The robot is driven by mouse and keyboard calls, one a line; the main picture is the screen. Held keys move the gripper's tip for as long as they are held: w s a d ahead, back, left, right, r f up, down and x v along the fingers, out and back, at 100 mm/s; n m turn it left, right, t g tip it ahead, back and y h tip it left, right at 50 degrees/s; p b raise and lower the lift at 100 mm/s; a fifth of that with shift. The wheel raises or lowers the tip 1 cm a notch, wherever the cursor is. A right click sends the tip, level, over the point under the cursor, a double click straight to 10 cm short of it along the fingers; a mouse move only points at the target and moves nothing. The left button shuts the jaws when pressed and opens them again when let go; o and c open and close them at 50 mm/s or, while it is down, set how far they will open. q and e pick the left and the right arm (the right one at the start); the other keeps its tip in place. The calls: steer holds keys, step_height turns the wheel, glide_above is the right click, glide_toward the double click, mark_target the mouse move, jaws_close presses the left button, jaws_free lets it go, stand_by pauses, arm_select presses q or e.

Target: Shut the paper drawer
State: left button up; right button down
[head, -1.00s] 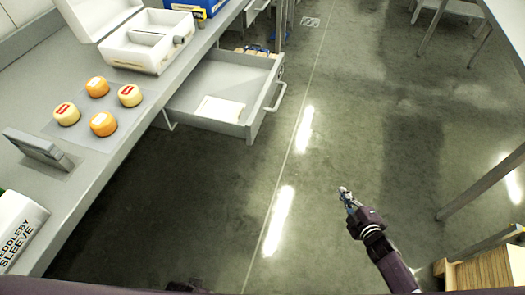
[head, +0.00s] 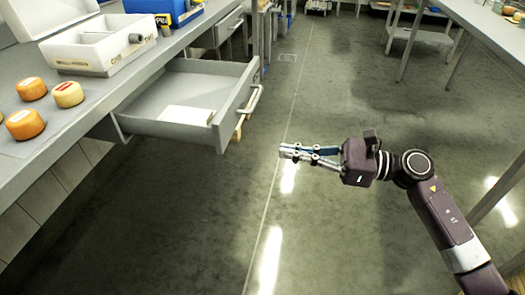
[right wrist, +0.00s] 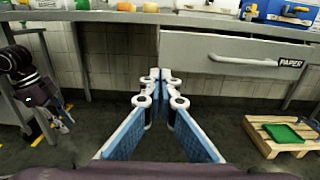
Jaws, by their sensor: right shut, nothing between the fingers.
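The grey paper drawer (head: 170,128) stands pulled out from under the counter in the head view, with white paper (head: 187,115) inside. Its handle (head: 257,97) is on the front. In the right wrist view, the drawer front (right wrist: 225,57) shows at upper right with a label reading PAPER (right wrist: 290,63). My right gripper (head: 284,152) is shut and empty, to the right of the drawer front and apart from it. It also shows in the right wrist view (right wrist: 155,74). My left gripper (right wrist: 64,122) shows small at the left there; its jaws are unclear.
On the counter (head: 62,137) are cheese wheels (head: 25,124), an open white case (head: 92,52) and a blue box (head: 165,9). A wooden pallet (right wrist: 258,128) with a green item (right wrist: 282,133) lies on the floor. The floor right of the drawer is clear.

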mark_target(222, 141)
steer(key=x, duration=1.3)
steer(key=shift+w, duration=0.1)
arm_select(q)
steer(key=shift+a, duration=0.1)
arm_select(e)
steer(key=shift+a, duration=0.15)
